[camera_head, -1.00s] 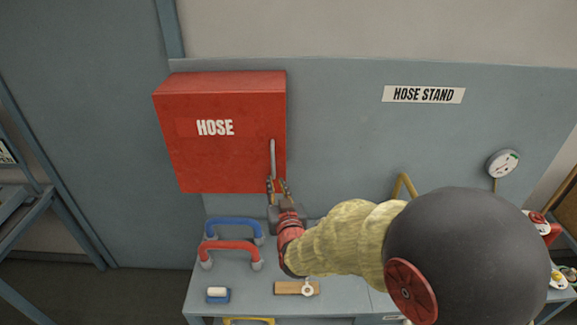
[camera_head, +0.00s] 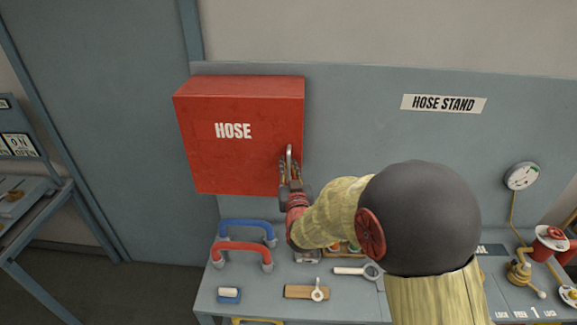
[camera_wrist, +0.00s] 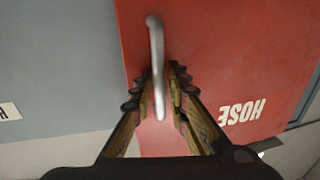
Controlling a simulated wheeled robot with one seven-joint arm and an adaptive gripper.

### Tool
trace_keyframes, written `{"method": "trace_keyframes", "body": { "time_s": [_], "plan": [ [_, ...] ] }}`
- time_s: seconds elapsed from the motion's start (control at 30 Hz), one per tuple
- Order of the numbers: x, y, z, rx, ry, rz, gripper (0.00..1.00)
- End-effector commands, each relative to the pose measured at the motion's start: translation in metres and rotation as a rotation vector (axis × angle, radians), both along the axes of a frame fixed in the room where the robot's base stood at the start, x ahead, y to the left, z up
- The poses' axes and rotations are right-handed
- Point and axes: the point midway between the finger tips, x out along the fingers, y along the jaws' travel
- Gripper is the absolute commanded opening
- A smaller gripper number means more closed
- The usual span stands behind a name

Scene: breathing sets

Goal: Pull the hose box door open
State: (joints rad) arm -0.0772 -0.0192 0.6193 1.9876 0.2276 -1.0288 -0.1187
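The red hose box (camera_head: 236,165) hangs on the grey wall panel at the upper left of the head view, its door face marked HOSE. The door looks shut. A silver bar handle (camera_head: 289,156) stands upright near the door's right edge; it also shows in the wrist view (camera_wrist: 155,55). My gripper (camera_head: 288,172) is at the handle's lower part. In the wrist view its two fingers (camera_wrist: 162,85) stand apart, one on each side of the handle, with a visible gap on the right side. Contact with the left finger cannot be told.
Below the box is a grey bench (camera_head: 260,303) with a blue grip bar (camera_head: 247,226), a red grip bar (camera_head: 242,247) and small tools. A gauge (camera_head: 522,176) and brass fittings are at the right. A grey rack (camera_head: 40,200) stands at the left.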

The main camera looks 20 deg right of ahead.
Motion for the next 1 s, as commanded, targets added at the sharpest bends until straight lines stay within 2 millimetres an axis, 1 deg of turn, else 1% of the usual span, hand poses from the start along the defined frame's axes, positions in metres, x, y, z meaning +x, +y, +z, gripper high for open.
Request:
{"method": "trace_keyframes", "body": {
  "time_s": [0.2, 0.5, 1.0],
  "plan": [
    [0.0002, -0.0001, -0.0001, 0.000, 0.000, 0.000, 0.16],
    [0.0001, -0.0002, -0.0002, 0.000, 0.000, 0.000, 0.00],
    [0.0000, -0.0002, -0.0001, 0.000, 0.000, 0.000, 0.00]
  ]
}}
